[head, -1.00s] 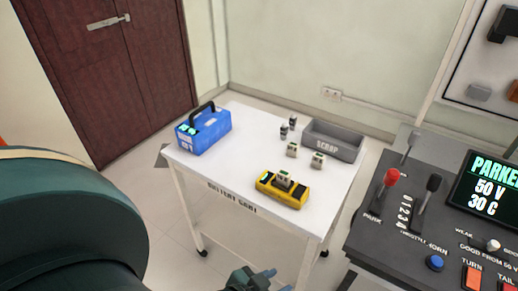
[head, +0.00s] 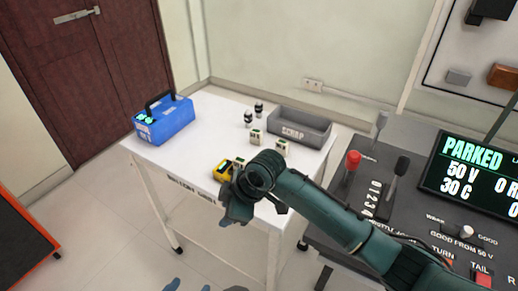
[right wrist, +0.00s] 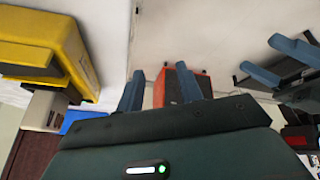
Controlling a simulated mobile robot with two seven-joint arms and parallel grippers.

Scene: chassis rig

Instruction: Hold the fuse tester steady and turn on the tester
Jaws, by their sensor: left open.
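The yellow fuse tester (head: 224,171) sits at the front edge of the white cart, partly hidden behind my right arm. In the right wrist view, a yellow body, apparently the tester (right wrist: 45,45), is at the upper left, beside the fingers and not between them. My right gripper (head: 236,210) is just in front of the tester; in the right wrist view its fingers (right wrist: 160,90) are apart and empty. My left gripper (head: 203,286) is open at the bottom edge, with only its fingertips showing. Its fingers also appear at the right of the right wrist view (right wrist: 285,62). The tester's switch cannot be made out.
The white cart (head: 190,155) carries a blue handled case (head: 165,122), a grey scrap bin (head: 299,128), two small light blocks (head: 256,138) and two dark cylinders (head: 248,118). A control console (head: 400,185) stands at the right. An orange-edged dark surface (head: 25,245) is at the lower left.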

